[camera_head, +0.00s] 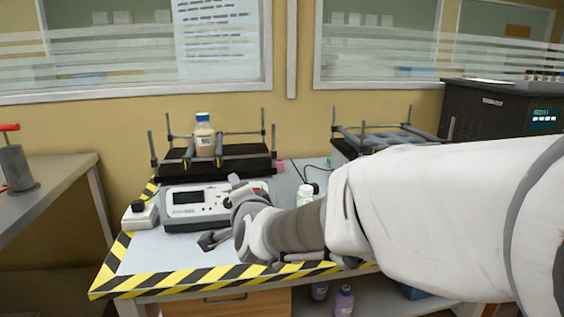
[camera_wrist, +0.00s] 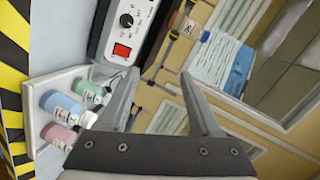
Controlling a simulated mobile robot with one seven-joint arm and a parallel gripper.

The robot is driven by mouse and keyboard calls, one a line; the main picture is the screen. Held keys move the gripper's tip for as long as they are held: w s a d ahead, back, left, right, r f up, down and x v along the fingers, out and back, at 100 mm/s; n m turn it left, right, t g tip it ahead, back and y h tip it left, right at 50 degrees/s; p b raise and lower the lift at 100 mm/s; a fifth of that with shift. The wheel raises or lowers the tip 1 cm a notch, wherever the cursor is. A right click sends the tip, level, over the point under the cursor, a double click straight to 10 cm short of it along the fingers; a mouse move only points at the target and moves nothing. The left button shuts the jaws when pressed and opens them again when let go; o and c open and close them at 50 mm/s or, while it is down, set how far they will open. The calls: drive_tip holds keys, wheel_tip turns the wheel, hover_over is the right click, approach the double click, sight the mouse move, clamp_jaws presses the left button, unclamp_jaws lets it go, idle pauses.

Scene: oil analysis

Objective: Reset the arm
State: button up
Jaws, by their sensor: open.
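My arm (camera_head: 430,210) reaches in from the right in the head view, low over the front of the table. My gripper (camera_head: 222,212) is at its left end, in front of the grey-white instrument with a dark screen (camera_head: 197,206). In the wrist view my gripper (camera_wrist: 160,76) shows two spread fingers with nothing between them. Whether the gripper touches the instrument cannot be told.
A blue-capped bottle (camera_head: 204,136) stands on the black rack device (camera_head: 235,160). A second rack device (camera_head: 385,140) is partly behind my arm. The wrist view shows a white tray (camera_wrist: 38,78) with several small bottles and a red-switched box (camera_wrist: 120,32). Striped tape (camera_head: 190,278) edges the table.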

drive_tip(key=s+d+f+n+g+h, duration=0.2)
drive_tip(key=s+d+n+g, duration=0.1)
drive_tip(key=s+d, duration=0.55)
drive_tip(key=s+d+f+n+g+h, duration=0.1)
drive_tip(key=s+d+f+n+g, duration=0.25)
drive_tip(key=s+d, duration=0.55)
drive_tip(key=s+d+f+n+g+h, duration=0.1)
drive_tip(key=s+d+n+g+h, duration=0.2)
drive_tip(key=s+d, duration=0.6)
wheel_tip(320, 180, up, 28)
drive_tip(key=a+p, duration=0.1)
drive_tip(key=p, duration=2.7)
drive_tip(key=shift+s+a+n+y+p, duration=0.3)
drive_tip(key=shift+a+n+y, duration=0.05)
drive_tip(key=shift+n+y, duration=0.1)
